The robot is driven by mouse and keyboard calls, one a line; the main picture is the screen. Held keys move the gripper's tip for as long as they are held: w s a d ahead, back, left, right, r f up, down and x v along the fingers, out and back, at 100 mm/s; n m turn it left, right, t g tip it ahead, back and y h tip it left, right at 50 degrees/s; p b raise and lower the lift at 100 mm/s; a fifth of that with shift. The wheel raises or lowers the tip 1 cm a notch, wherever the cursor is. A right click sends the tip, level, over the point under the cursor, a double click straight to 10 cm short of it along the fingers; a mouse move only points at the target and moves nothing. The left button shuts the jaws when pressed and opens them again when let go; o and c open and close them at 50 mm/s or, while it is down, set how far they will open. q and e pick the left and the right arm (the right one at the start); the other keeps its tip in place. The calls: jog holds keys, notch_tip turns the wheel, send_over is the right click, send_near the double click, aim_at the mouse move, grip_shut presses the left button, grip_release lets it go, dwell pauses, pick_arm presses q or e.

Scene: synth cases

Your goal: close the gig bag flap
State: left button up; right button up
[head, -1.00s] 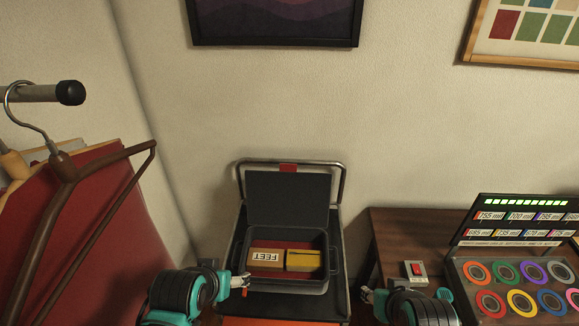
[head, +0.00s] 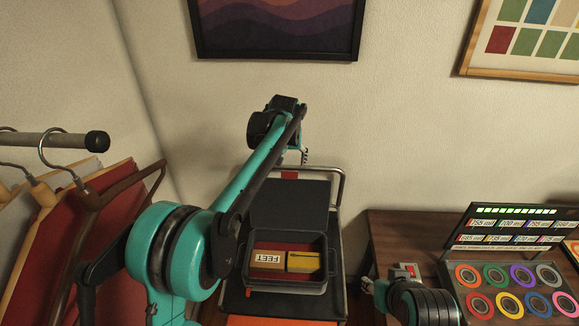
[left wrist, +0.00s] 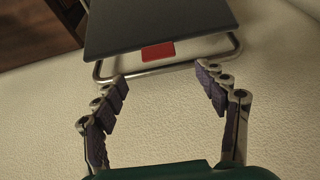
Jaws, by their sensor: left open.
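The gig bag shows as a dark case (head: 284,289) on a cart, its flap (head: 283,200) standing open at the back. A red tab (head: 289,175) sits at the flap's top edge. My left gripper (head: 304,157) is above and behind that edge, close to the wall. In the left wrist view the left gripper (left wrist: 162,78) is open and empty, its fingers spread either side of the red tab (left wrist: 158,52), apart from it. The grey flap (left wrist: 160,25) lies beyond the fingertips. My right gripper (head: 368,286) is low at the right; its jaws are too small to read.
Two yellowish boxes, one labelled FEET (head: 268,259), lie inside the case. The cart's metal handle (head: 341,185) loops around the flap. Hangers with red garments (head: 50,230) are at left. A wooden table (head: 395,235) with coloured rings (head: 510,304) is at right.

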aim_at(289, 172)
pick_arm(q)
jog(key=b+x, duration=0.1)
jog(key=x, duration=0.7)
jog(key=shift+w+d+b, duration=0.1)
jog(key=shift+w+b, duration=0.1)
jog(key=shift+b, duration=0.1)
grip_shut()
jog(key=shift+s, duration=0.1)
